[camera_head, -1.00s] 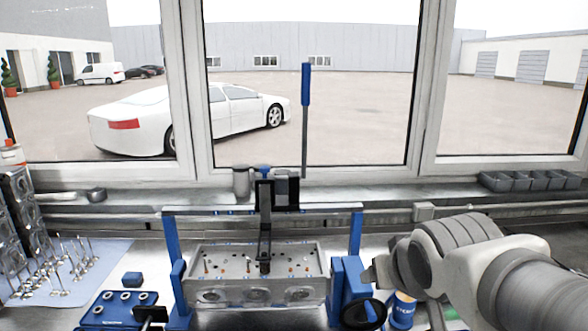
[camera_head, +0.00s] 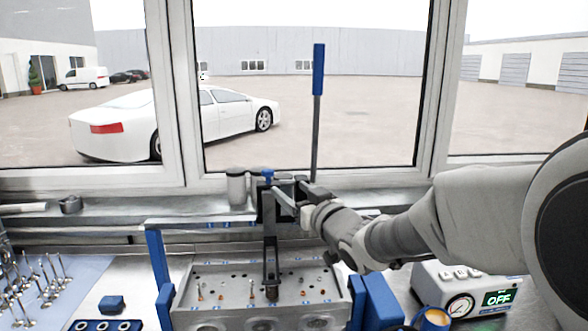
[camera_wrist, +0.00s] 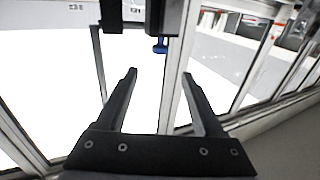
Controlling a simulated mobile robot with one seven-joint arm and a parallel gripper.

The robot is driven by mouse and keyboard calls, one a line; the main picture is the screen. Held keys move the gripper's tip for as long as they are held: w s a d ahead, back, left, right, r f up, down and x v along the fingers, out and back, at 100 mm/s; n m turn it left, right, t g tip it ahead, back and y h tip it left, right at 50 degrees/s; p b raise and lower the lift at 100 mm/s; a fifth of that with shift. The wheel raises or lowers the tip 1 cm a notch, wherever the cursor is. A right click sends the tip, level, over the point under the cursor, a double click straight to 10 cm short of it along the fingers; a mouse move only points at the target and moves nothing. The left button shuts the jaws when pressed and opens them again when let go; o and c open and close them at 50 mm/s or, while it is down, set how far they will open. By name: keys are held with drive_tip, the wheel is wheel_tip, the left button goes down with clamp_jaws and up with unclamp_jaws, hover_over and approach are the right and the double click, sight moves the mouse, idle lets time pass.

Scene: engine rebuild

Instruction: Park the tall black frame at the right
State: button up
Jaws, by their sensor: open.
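The tall black frame (camera_head: 270,238) stands upright at the middle of the bench, over the grey cylinder head (camera_head: 215,290). A blue knob (camera_head: 267,175) shows at its top. My gripper (camera_head: 296,190) comes in from the right at the height of the frame's upper part and partly covers it. In the wrist view my gripper (camera_wrist: 159,74) is open, with nothing between its fingers. Black parts that look like the frame's top (camera_wrist: 166,18) and a blue knob (camera_wrist: 160,46) show beyond the fingertips. I cannot tell whether a finger touches the frame.
A rail (camera_head: 200,226) on blue posts (camera_head: 157,262) crosses behind the cylinder head. A tall blue-handled lever (camera_head: 318,70) rises close behind my gripper. A grey canister (camera_head: 236,187) stands left of the frame. A gauge box (camera_head: 470,290) reading OFF sits at the right.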

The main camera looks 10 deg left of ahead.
drive_tip(key=p+x, duration=0.3)
drive_tip(key=x, duration=1.3)
drive_tip(key=shift+w+a, duration=0.25)
drive_tip(key=shift+w, duration=0.05)
clamp_jaws()
idle(0.9)
